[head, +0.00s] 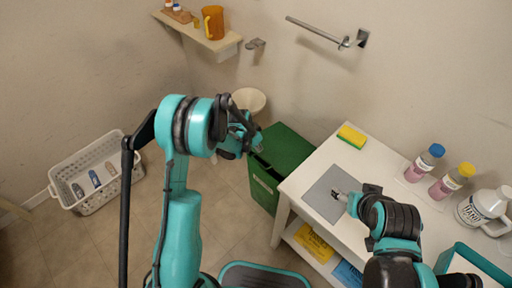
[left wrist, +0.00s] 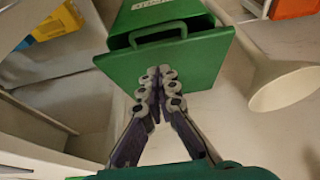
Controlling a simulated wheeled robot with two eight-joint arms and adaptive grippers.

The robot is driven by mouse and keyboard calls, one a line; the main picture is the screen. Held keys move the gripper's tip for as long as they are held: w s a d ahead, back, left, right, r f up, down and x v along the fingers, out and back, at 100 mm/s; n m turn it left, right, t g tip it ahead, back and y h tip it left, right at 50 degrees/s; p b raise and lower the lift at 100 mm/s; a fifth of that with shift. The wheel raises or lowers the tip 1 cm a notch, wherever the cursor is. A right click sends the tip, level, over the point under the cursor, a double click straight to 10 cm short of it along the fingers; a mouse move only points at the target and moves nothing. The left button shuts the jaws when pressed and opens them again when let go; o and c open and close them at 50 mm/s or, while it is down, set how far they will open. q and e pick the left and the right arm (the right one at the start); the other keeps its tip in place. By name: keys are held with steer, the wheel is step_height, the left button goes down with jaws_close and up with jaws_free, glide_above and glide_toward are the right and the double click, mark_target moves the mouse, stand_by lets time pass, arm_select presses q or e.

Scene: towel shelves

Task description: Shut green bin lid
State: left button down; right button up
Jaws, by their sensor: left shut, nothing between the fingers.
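The green bin (head: 262,188) stands on the floor left of the white table, against the wall. Its green lid (head: 287,148) lies across the top; in the left wrist view the lid (left wrist: 198,58) shows as a broad flat panel. A dark gap shows between lid and bin body (left wrist: 160,14) on the handle side, so the lid looks not fully flush. My left gripper (head: 250,143) is at the bin's left edge; in the left wrist view its fingertips (left wrist: 158,74) meet, empty, over the lid. Whether they touch it I cannot tell. My right gripper (head: 342,196) is low over a grey mat; its opening is unclear.
The white table (head: 322,160) beside the bin holds a yellow sponge (head: 351,136), bottles (head: 424,162) and the grey mat (head: 326,192). A pale cone-shaped thing (head: 248,100) stands behind my left gripper. A white basket (head: 98,172) sits on the floor at left.

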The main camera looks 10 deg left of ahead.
arm_select(q)
steer(key=b, duration=0.2)
glide_above(259, 163)
steer(key=w, duration=0.1)
step_height(259, 163, down, 6)
steer(key=f+b, duration=0.1)
steer(key=f, duration=0.2)
steer(key=shift+s+f+b, duration=0.25)
steer(key=shift+s+b, duration=0.1)
steer(key=shift+s+f, duration=0.2)
steer(key=shift+f, duration=0.1)
